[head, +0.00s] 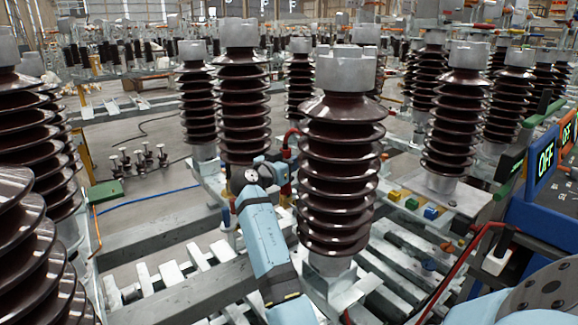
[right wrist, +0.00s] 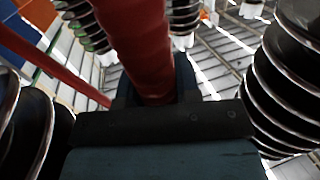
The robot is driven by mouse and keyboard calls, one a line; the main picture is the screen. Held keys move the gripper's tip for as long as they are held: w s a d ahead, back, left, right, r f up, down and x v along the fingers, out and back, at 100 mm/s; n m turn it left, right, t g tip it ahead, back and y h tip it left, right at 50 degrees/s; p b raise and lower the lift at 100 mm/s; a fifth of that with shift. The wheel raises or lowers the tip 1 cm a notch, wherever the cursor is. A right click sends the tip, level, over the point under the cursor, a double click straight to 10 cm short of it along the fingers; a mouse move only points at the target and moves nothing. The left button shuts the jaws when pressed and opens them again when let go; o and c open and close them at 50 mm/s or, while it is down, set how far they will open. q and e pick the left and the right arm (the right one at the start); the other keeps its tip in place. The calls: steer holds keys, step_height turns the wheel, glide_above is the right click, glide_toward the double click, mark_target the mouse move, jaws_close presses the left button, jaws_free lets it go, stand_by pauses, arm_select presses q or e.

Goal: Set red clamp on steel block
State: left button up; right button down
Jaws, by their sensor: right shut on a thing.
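My light blue right arm reaches up the middle of the head view, and its gripper (head: 276,167) is between two brown ribbed insulators. It is shut on the red clamp (head: 288,142), which is partly hidden behind the front insulator. In the right wrist view the clamp's thick red body (right wrist: 138,45) stands between the fingers (right wrist: 152,92) and runs out of the top of the picture. Grey steel blocks cap the insulators; the nearest steel block (head: 346,70) is above and right of the gripper, with nothing red on it. Which block is meant I cannot tell. My left gripper is out of view.
The front insulator (head: 337,175) stands close to the right of my gripper, and another insulator (head: 243,105) stands behind it. More insulators crowd the left edge. A blue panel reading OFF (head: 543,160) is at the right. A red cable (head: 462,270) hangs at the lower right.

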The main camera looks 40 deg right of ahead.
steer(key=shift+a+f+b, duration=0.1)
steer(key=shift+b, duration=0.6)
step_height(320, 180, down, 5)
steer(key=b, duration=0.4)
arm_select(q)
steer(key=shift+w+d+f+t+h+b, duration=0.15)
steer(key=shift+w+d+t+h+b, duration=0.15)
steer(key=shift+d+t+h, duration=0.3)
arm_select(e)
steer(key=shift+f, duration=0.2)
arm_select(q)
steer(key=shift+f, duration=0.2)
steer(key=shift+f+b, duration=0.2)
steer(key=shift+b, duration=0.2)
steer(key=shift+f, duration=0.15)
